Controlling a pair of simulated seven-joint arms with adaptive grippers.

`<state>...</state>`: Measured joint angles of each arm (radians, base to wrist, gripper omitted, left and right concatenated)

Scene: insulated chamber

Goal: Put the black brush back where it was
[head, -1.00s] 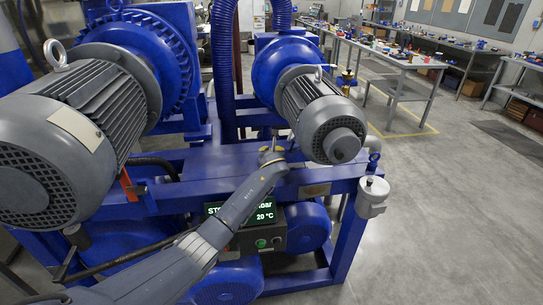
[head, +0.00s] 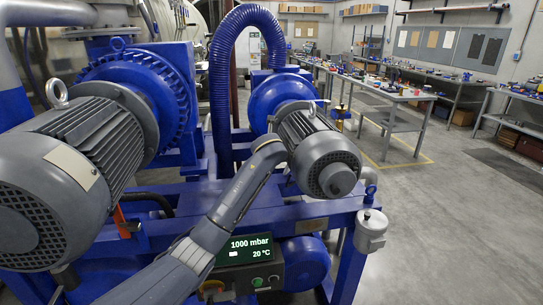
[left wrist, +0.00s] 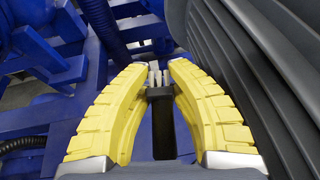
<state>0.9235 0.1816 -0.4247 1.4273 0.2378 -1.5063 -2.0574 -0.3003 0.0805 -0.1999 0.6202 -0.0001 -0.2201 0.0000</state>
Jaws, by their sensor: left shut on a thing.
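The black brush (left wrist: 160,92) is between the yellow fingers of my left gripper (left wrist: 159,69) in the left wrist view. Its dark body lies between the fingers and pale bristle-like tips show at its far end. The gripper is shut on it. In the head view my left arm reaches up from the bottom, and its far end passes beside the smaller grey motor (head: 318,158); the gripper and brush are hidden there. A grey ribbed housing (left wrist: 265,70) stands close to the right of the fingers in the wrist view. My right gripper is not in view.
A large grey motor (head: 62,165) fills the left. A blue hose (head: 220,85) arches behind the smaller motor. A display (head: 247,249) reads 1000 mbar and 20 °C. Workbenches (head: 400,96) with small items stand at the back right. The floor (head: 445,210) at right is clear.

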